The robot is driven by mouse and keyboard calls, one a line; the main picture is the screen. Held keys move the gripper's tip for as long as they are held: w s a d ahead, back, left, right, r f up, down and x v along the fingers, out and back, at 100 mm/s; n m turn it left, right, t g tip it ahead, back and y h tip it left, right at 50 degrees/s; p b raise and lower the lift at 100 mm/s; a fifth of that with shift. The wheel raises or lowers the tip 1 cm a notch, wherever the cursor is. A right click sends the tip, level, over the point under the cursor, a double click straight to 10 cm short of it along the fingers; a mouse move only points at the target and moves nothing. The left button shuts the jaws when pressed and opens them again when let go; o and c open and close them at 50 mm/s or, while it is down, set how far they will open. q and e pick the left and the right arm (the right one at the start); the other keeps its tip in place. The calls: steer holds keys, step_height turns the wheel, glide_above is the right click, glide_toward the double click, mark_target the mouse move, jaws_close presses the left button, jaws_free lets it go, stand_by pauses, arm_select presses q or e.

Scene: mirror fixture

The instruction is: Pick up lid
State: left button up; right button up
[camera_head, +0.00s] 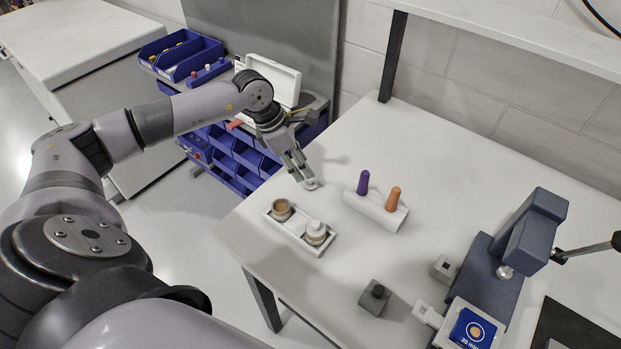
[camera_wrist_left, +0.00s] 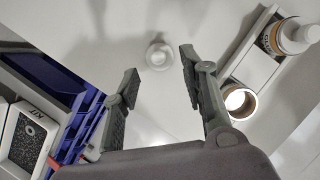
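A small round whitish lid (camera_head: 311,184) lies on the white table near the tip of my left gripper (camera_head: 301,173). In the left wrist view the lid (camera_wrist_left: 159,53) shows on the table, beyond and between the two fingertips. My left gripper (camera_wrist_left: 159,76) is open with nothing between its fingers, and a gap to the lid seems to remain. An open jar (camera_head: 281,208) without a cover stands in a white tray (camera_head: 297,236), and also shows in the wrist view (camera_wrist_left: 238,101). A white-capped bottle (camera_head: 316,233) stands in the same tray. My right gripper is not in view.
A white holder (camera_head: 376,208) with a purple (camera_head: 363,183) and an orange handle (camera_head: 393,198) stands right of the lid. A blue press-like device (camera_head: 515,245) and a small dark block (camera_head: 375,297) stand farther right. Blue bins (camera_head: 232,150) are beyond the table's left edge.

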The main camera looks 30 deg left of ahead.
mark_target(310, 181)
arm_select(q)
steer(key=shift+d+f+p, duration=0.1)
steer(key=shift+f+p, duration=0.15)
steer(key=shift+p, duration=0.05)
steer(key=p+x, duration=0.2)
steer(key=x, duration=0.1)
steer(key=shift+w+f, duration=0.3)
steer(key=shift+f, duration=0.05)
steer(key=shift+w+f, duration=0.1)
steer(key=shift+f, duration=0.3)
steer(key=c, duration=0.9)
steer(key=shift+r, duration=0.15)
